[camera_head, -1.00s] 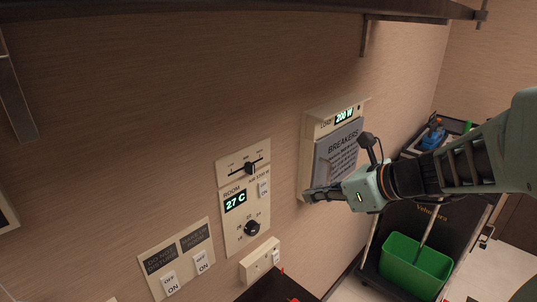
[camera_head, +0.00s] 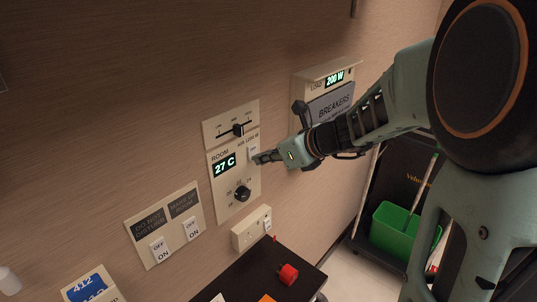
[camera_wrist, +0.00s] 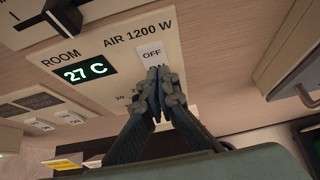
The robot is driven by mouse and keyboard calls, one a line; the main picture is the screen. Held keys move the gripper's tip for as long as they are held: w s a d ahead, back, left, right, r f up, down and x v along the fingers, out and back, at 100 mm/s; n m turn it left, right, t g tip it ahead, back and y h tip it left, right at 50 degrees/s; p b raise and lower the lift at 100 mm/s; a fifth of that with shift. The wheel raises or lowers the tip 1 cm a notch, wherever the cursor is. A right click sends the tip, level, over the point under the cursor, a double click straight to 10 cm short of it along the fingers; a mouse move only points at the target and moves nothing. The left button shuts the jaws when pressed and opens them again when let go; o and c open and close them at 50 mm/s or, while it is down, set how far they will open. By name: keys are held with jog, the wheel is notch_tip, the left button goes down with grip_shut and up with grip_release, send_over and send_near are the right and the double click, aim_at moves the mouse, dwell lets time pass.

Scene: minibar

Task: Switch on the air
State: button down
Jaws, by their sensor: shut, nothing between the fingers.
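The air switch is a white rocker marked OFF above ON, at the upper right of the cream room panel (camera_head: 224,192). In the wrist view the air switch (camera_wrist: 151,52) sits under the label "AIR 1200 W", and its lower ON half is partly hidden by my fingertips. The room display (camera_head: 224,166) beside it reads 27 C. My gripper (camera_head: 257,160) is shut and empty, with its tips at the lower part of the switch. The wrist view shows the closed fingertips (camera_wrist: 160,76) there too; I cannot tell whether they touch it.
The breaker box (camera_head: 334,103) with a load display of 200 W is on the wall to the right. A slider panel (camera_head: 231,125) is above, a dial (camera_head: 242,194) below. Do-not-disturb switches (camera_head: 164,223) are lower left. A dark table (camera_head: 255,276) stands below.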

jog(key=shift+f, duration=0.1)
dwell(0.3)
jog(key=shift+w+a+b, duration=0.15)
jog(key=shift+w+b, duration=0.05)
jog(key=shift+b, duration=0.9)
jog(key=shift+r+p, duration=0.75)
jog(key=shift+r, duration=0.1)
